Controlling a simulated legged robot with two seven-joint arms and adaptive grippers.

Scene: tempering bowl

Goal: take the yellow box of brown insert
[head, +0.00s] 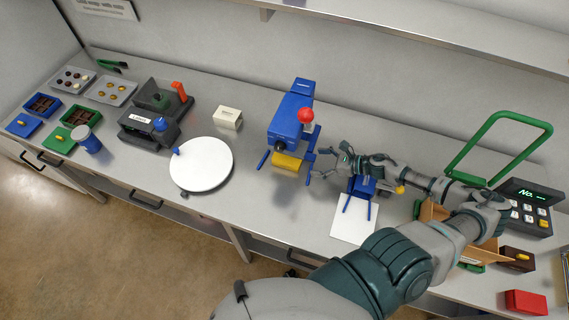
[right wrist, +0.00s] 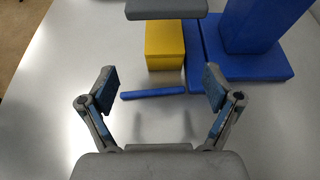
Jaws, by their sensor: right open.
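A yellow box (head: 286,163) sits at the foot of a blue machine (head: 291,118) in the head view. In the right wrist view the yellow box (right wrist: 165,48) stands beyond my fingertips, beside a blue base. A grey part (right wrist: 166,8) covers its far end there, and no brown insert can be made out. My right gripper (head: 326,163) is open and empty, a little to the right of the box. In the right wrist view the spread fingers (right wrist: 160,84) face the box, with a gap between. My left gripper is not in view.
A thin blue bar (right wrist: 153,92) lies between my fingers and the box in the wrist view. A white turntable (head: 201,165) and a cream block (head: 228,117) stand left of the machine. A white sheet (head: 350,222) and a cardboard box (head: 433,212) are near my right arm.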

